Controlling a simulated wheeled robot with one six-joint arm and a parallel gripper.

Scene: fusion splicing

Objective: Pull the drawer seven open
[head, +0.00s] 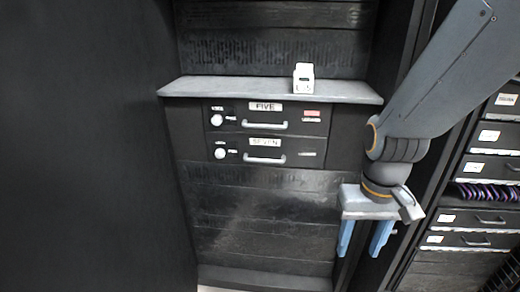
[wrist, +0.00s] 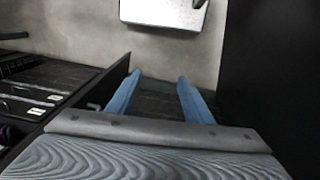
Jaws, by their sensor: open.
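Drawer seven (head: 294,151) is a black drawer front with a "SEVEN" label, a round white knob at its left and a pale bar handle (head: 264,159). It looks closed, flush with the rack. Drawer five (head: 290,117) is just above it, also closed, with its own knob and handle. My gripper (head: 364,252) has blue fingers and hangs to the right of and below drawer seven, apart from the handle. In the wrist view my gripper (wrist: 156,88) is open with nothing between its fingers. Drawer seven is not recognisable in the wrist view.
A grey shelf (head: 230,89) juts out above drawer five, with a small white box (head: 303,78) on it. A tall dark panel (head: 85,150) stands at the left. Another rack with labelled drawers (head: 476,218) and purple cables is at the right.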

